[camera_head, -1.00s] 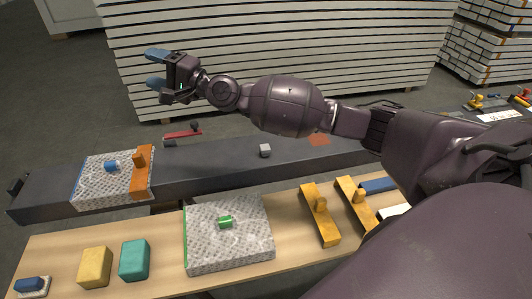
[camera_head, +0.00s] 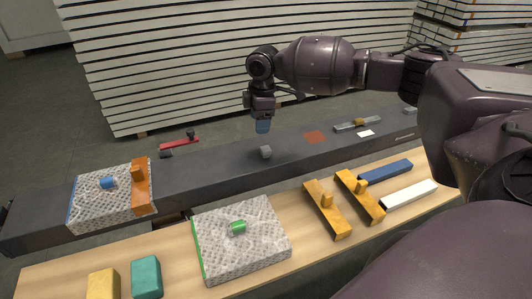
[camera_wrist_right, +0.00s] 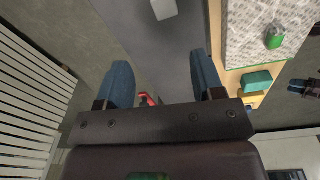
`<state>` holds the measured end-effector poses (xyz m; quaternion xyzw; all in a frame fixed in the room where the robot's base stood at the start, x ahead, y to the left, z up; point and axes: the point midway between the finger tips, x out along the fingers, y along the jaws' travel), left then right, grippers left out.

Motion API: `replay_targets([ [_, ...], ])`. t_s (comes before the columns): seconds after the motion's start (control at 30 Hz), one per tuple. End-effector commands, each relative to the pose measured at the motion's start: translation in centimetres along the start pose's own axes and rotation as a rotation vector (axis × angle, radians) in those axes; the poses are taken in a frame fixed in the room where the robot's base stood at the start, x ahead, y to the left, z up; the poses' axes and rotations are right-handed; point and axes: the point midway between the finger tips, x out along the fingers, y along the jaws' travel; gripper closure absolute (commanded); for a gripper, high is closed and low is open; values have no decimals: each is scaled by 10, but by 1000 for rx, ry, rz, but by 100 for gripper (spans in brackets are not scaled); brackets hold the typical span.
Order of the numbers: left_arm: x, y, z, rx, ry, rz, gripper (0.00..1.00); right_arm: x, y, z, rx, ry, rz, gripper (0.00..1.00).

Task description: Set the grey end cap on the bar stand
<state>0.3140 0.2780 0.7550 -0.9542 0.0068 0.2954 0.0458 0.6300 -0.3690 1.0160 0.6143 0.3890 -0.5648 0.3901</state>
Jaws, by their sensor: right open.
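The small grey end cap (camera_head: 265,152) sits on the dark long bench, right of its middle. In the right wrist view it (camera_wrist_right: 164,8) is a pale block at the top edge. My right gripper (camera_head: 263,126) points down just behind and above it, apart from it. Its blue fingers (camera_wrist_right: 162,78) are spread and empty in the wrist view. A grey bar-shaped holder with a yellow piece (camera_head: 357,124), which looks like the bar stand, lies farther right on the bench. What appears to be my left gripper (camera_wrist_right: 304,88) shows small at the wrist view's right edge.
A speckled block with an orange bracket (camera_head: 141,186) stands at the bench's left. The near wooden table holds a speckled block with a green knob (camera_head: 238,228), yellow brackets (camera_head: 327,210), a teal block (camera_head: 146,277) and blue and white bars. A red patch (camera_head: 315,137) marks the bench.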

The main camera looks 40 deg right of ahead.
Motion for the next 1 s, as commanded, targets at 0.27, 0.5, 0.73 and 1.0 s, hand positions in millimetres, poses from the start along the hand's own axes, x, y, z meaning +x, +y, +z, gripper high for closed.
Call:
replay_targets([
  [0.27,0,2,0,-4,0,1,57,2,-7,10,-168,-59,-47,38],
  [0.5,2,2,4,-3,-4,1,57,28,-8,11,-170,-59,-48,38],
  [0.73,4,2,7,-2,-7,2,57,55,-9,12,-169,-57,-47,38],
  [1.0,7,2,0,1,7,4,57,75,-10,12,-168,-57,-47,38],
])
